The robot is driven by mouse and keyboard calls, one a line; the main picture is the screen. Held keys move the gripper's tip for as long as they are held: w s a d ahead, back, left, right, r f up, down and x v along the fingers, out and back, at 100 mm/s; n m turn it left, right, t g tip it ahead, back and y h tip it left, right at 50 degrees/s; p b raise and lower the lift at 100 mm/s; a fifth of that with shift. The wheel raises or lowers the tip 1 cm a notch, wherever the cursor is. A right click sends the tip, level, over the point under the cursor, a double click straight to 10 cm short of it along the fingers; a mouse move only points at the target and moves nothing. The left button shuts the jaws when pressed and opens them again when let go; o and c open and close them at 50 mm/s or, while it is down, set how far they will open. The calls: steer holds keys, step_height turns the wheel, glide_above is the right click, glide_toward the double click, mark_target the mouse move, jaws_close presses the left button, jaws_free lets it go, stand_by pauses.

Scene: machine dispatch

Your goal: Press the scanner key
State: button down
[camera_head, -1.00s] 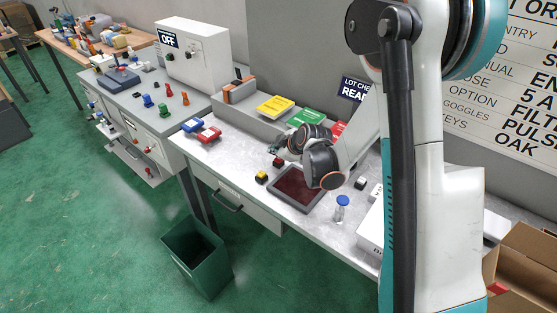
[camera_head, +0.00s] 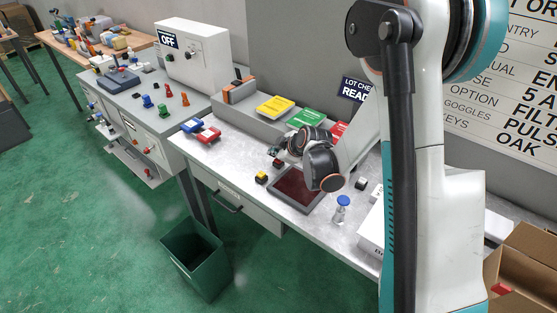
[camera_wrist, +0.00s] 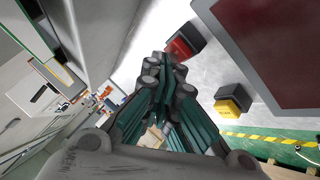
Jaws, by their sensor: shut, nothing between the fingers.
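A dark red scanner pad (camera_head: 299,187) in a grey frame lies on the white bench; it fills the upper right of the wrist view (camera_wrist: 275,50). Beside it is a small black box with a red key (camera_head: 278,163), also in the wrist view (camera_wrist: 180,48). A black box with a yellow key (camera_head: 261,177) sits nearer the front edge, also in the wrist view (camera_wrist: 233,97). My gripper (camera_wrist: 168,62) is shut and empty, its fingertips close beside the red key. I cannot tell whether they touch it. In the head view my wrist partly hides the fingers.
A small black and white block (camera_head: 361,184) and a blue-capped bottle (camera_head: 342,207) stand right of the pad. Red and blue trays (camera_head: 208,135) lie on the left. Yellow and green folders (camera_head: 275,107) are at the back. A green bin (camera_head: 195,258) stands on the floor.

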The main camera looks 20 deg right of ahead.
mark_target(277, 161)
steer(key=shift+f, duration=0.3)
steer(key=shift+r, duration=0.15)
stand_by(0.5)
steer(key=shift+r, duration=0.8)
steer(key=shift+r+p, duration=0.15)
steer(key=shift+p, duration=0.2)
steer(key=shift+r+p, duration=1.4)
steer(key=shift+r, duration=0.95)
steer(key=shift+r, duration=0.1)
